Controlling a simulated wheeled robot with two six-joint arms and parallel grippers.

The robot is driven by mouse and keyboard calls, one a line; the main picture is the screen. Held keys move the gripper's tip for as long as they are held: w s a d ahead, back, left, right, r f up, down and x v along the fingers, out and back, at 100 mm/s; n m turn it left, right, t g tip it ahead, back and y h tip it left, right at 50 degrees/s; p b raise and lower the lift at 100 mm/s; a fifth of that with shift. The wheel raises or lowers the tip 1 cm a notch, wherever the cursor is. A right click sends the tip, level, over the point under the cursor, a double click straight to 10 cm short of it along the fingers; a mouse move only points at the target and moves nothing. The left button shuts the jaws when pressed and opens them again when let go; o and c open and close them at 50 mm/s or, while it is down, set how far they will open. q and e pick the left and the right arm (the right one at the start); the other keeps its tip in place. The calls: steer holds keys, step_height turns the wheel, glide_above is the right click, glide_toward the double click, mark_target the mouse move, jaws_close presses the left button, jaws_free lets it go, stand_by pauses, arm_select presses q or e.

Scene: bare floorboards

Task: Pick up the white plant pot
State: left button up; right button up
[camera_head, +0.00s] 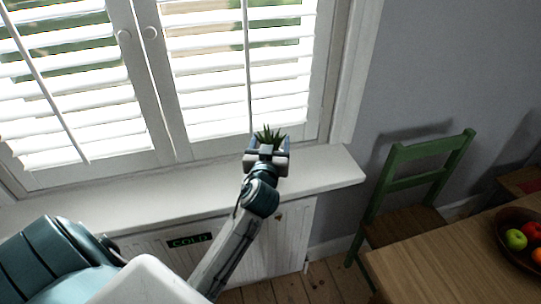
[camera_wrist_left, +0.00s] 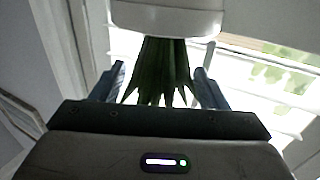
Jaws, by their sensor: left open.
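The white plant pot (camera_wrist_left: 168,18) shows at the top of the left wrist view, where the plant appears upside down. Its green spiky leaves (camera_wrist_left: 160,72) hang down in that view, between my two fingers. In the head view the leaves (camera_head: 269,134) rise just beyond my left gripper (camera_head: 267,154), which hides the pot. The pot is by the window, at the sill. My left gripper is open, with one finger on each side of the leaves. I cannot tell whether either finger touches the plant. My right gripper is not in view.
The white windowsill (camera_head: 325,170) runs under the shuttered window (camera_head: 215,80), above a white radiator (camera_head: 285,240). A green chair (camera_head: 425,185) and a wooden table (camera_head: 450,260) with a fruit bowl (camera_head: 508,243) stand at the right. The sill right of the gripper is clear.

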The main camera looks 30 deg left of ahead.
arm_select(q)
steer(key=shift+w+a+f, duration=0.1)
steer(key=shift+w+a, duration=0.1)
steer(key=shift+w, duration=0.25)
steer(key=shift+s, duration=0.1)
steer(key=c, duration=0.4)
jaws_close()
steer(key=shift+r, duration=0.25)
